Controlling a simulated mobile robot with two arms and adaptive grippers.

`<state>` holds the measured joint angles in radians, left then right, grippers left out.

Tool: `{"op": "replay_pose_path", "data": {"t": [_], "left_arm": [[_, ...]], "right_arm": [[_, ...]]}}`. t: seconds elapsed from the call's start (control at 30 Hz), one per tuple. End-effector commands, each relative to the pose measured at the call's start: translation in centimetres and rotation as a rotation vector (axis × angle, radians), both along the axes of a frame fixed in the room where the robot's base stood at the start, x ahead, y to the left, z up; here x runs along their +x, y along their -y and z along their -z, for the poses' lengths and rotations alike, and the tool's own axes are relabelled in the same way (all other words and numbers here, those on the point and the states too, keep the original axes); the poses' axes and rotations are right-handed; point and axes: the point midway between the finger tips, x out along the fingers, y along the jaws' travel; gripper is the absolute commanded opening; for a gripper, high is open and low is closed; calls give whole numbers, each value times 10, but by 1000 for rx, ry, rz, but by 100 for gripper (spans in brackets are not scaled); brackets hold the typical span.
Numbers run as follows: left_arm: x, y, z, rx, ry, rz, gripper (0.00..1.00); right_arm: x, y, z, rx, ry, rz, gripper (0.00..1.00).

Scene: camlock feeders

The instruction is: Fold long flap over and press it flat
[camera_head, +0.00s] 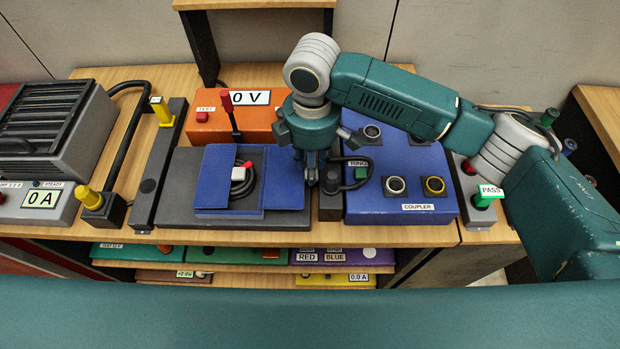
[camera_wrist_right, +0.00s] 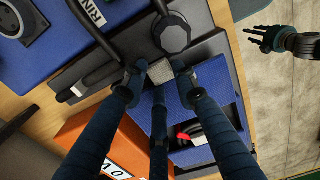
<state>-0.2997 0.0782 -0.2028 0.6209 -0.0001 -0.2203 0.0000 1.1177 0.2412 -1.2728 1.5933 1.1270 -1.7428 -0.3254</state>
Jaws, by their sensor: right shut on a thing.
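A blue folding wrap (camera_head: 214,170) lies on a dark grey mat (camera_head: 175,200). A coiled cable with a red-tipped plug (camera_head: 242,175) rests in its middle. A blue flap (camera_head: 283,190) lies spread out on the right; it also shows between my fingers in the right wrist view (camera_wrist_right: 140,108). My right gripper (camera_head: 311,182) points down at this flap's right edge. In the right wrist view its fingers close around a small grey textured block (camera_wrist_right: 160,72). Whether the block touches the flap is unclear. My left gripper (camera_wrist_right: 268,38) shows only in the right wrist view, empty, fingers spread, away from the bench.
The blue COUPLER box (camera_head: 400,175) with sockets stands close to the right of my right gripper. A dark holder with a cable (camera_head: 331,205) sits between them. An orange meter box (camera_head: 210,122) stands behind the mat, and a black bar (camera_head: 158,165) is left.

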Motion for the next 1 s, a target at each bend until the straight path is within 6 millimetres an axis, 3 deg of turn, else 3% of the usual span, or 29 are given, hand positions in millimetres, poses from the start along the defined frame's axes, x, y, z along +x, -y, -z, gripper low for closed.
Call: {"op": "replay_pose_path", "data": {"t": [0.23, 0.7, 1.0], "left_arm": [[-3, -3, -1, 4, -4, -1, 40], [-2, -4, -44, 4, -3, -3, 40], [-1, -3, -49, 4, -1, -3, 40]], "right_arm": [[-1, 1, 1, -8, -5, 0, 12], [-2, -10, -24, -215, -5, -1, 12], [-1, -13, -28, -307, -5, 0, 12]]}}
